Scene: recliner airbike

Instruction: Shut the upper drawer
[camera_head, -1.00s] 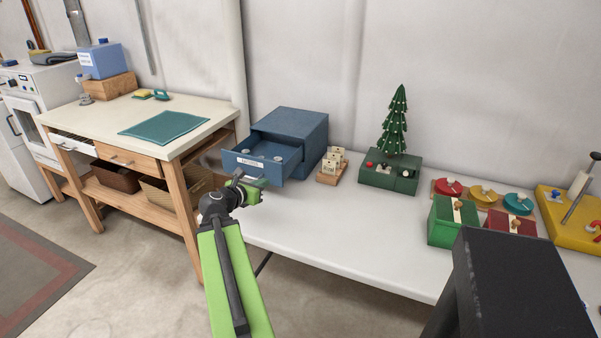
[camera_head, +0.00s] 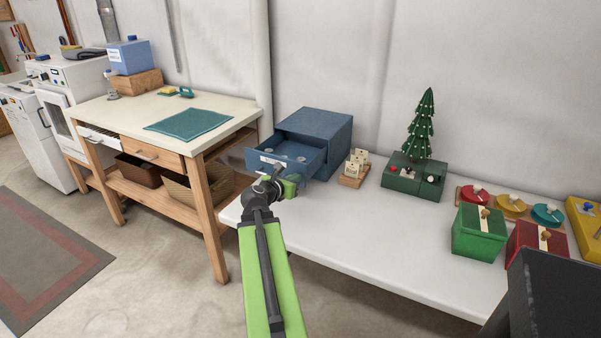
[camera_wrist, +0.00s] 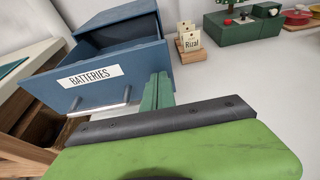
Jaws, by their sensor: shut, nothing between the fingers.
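A blue drawer cabinet (camera_head: 325,128) stands on the white table against the wall. Its upper drawer (camera_head: 292,148) is pulled out towards me, with a few small round things inside. The drawer front carries a "BATTERIES" label (camera_wrist: 90,77) and a metal bar handle (camera_wrist: 98,109) below it. My gripper (camera_head: 293,181) is shut and empty at the right end of the drawer front. In the wrist view its green fingers (camera_wrist: 158,92) overlap the front's right edge; I cannot tell whether they touch it.
A small wooden card holder (camera_head: 354,170) stands right of the cabinet. A green box with a small tree (camera_head: 414,176) and green and red boxes stand farther right. A wooden workbench (camera_head: 190,118) is at the left. The white table's front (camera_head: 370,240) is clear.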

